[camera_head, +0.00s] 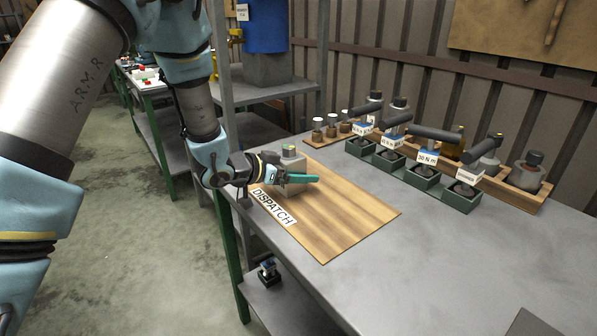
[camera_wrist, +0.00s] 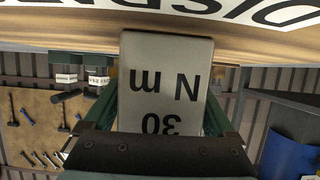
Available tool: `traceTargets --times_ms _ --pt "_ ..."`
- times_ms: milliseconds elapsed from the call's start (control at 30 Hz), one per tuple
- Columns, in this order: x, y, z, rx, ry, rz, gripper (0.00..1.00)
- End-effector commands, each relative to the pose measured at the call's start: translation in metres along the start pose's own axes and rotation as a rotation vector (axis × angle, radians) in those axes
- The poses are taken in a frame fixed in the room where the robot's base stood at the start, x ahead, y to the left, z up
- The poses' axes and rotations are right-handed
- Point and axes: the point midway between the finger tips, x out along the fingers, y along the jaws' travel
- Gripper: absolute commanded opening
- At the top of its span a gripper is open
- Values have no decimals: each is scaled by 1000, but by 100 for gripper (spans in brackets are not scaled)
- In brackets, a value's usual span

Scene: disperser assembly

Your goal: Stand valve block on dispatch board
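The valve block (camera_head: 293,187) is a grey block with a fitting on top that shows green. It is upright over the far left part of the wooden dispatch board (camera_head: 350,222). My gripper (camera_head: 302,178) reaches in level from the left, with a teal finger along the near side of the block. In the wrist view the block (camera_wrist: 165,80) lies between both fingers and shows "30 N m" upside down. My gripper appears shut on it. The board also shows at the top of the wrist view (camera_wrist: 60,37). I cannot tell whether the block's underside touches the board.
A "DISPATCH" label (camera_head: 274,208) lies along the board's left edge, below my gripper. Green holders (camera_head: 424,177) with black-handled torque tools stand at the back right, before a wooden rack (camera_head: 518,197) of fittings.

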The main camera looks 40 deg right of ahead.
Motion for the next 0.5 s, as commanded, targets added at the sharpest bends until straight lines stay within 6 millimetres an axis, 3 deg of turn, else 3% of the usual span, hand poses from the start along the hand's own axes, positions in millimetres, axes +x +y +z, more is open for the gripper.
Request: traceTargets --times_ms 367,500 --pt "-1 0 -4 0 0 0 100" --pt "-16 -2 -2 -1 0 -3 100"
